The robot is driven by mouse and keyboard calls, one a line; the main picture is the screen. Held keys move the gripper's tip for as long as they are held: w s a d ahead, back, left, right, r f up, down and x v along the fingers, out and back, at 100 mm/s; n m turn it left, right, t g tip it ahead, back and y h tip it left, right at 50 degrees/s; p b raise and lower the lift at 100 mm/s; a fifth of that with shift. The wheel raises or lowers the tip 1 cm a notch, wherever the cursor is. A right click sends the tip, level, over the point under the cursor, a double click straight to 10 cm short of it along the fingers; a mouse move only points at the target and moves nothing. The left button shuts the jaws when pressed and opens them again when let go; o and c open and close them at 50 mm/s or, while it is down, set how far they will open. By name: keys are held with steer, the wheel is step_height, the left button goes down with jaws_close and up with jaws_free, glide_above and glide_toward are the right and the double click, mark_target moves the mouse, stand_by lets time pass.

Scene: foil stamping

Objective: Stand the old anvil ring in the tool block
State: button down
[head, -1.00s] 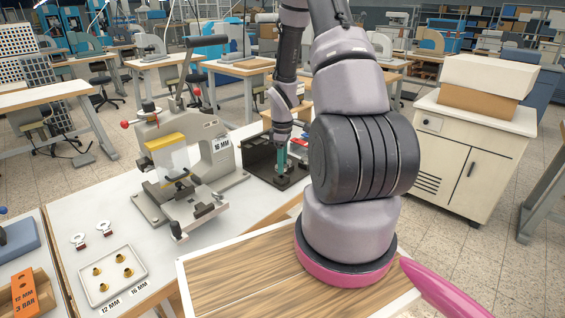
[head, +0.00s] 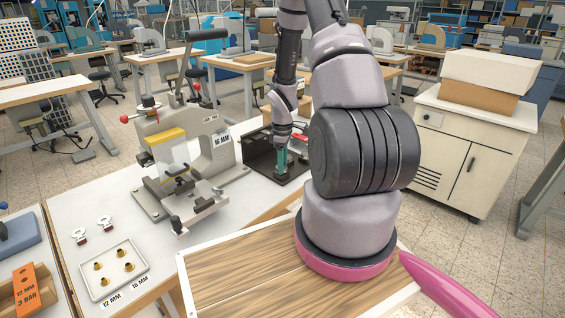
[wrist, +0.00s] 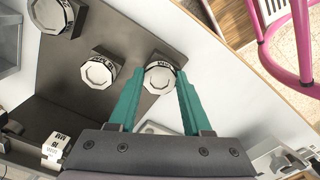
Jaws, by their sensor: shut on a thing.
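My gripper (wrist: 160,98) has two teal fingers shut on a pale metal piece, seemingly the anvil ring (wrist: 160,77), with an eight-sided face and a black lettered band. The wrist view shows it over the dark tool block (wrist: 75,105); I cannot tell whether its base is seated or held above. Two similar pieces stand to its left, one close by (wrist: 98,72) and one farther up (wrist: 55,14). In the head view my gripper (head: 281,160) points down at the black block (head: 257,158) behind the press, and the held piece is too small to make out.
A press (head: 190,165) labelled 16 MM stands left of the block. A white tray (head: 90,289) with several brass pieces lies at the front left, with two white tagged rings (head: 80,236) (head: 104,222) behind it. The bench between tray and press is clear.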

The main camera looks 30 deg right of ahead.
steer(key=shift+f, duration=0.15)
steer(key=shift+c, duration=1.3)
jaws_free()
step_height(320, 180, up, 11)
steer(key=shift+f, duration=0.15)
steer(key=s+a+r+m+t, duration=0.2)
steer(key=a+r+m, duration=0.1)
steer(key=r, duration=0.7)
steer(key=s+a+r+m+t, duration=0.1)
steer(key=s+a+r+m, duration=0.15)
steer(key=r, duration=0.65)
steer(key=s+a+r+m+t+y, duration=0.1)
steer(key=s+a+r+m+t, duration=0.1)
steer(key=s+a+r+m, duration=0.2)
steer(key=s+a+r+m+t+y, duration=0.1)
steer(key=s+a+r+m, duration=0.3)
steer(key=s+r, duration=0.6)
steer(key=shift+s+t, duration=0.45)
steer(key=shift+t, duration=0.15)
